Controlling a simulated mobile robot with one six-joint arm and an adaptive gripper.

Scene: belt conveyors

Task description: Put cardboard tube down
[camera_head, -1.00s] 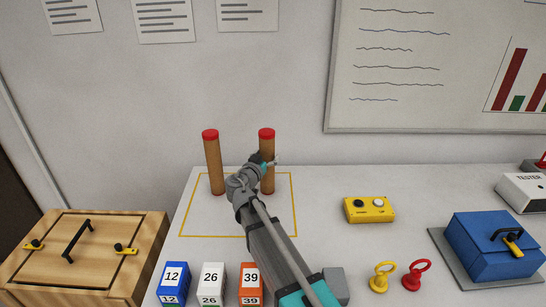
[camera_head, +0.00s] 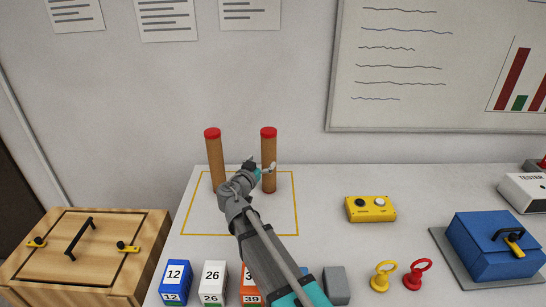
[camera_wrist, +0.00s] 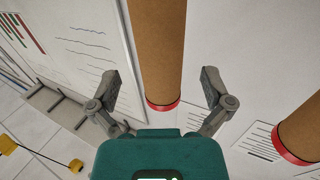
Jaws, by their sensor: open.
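Two brown cardboard tubes with red caps stand upright at the back of the table. The right tube (camera_head: 269,160) is just beyond my gripper (camera_head: 259,168), and the left tube (camera_head: 215,162) stands a little to its left. Both rest inside a yellow outlined square (camera_head: 240,235). In the wrist view my gripper (camera_wrist: 165,85) has its fingers spread wide on either side of one tube (camera_wrist: 160,45), with visible gaps. The other tube (camera_wrist: 308,125) shows at the right edge there. My arm hides part of the square.
Blue (camera_head: 174,282), white (camera_head: 213,283) and orange numbered blocks stand at the front. A yellow button box (camera_head: 370,208), yellow (camera_head: 383,276) and red (camera_head: 417,273) ring pieces and a blue box (camera_head: 492,245) are to the right. A wooden box (camera_head: 80,255) is at left.

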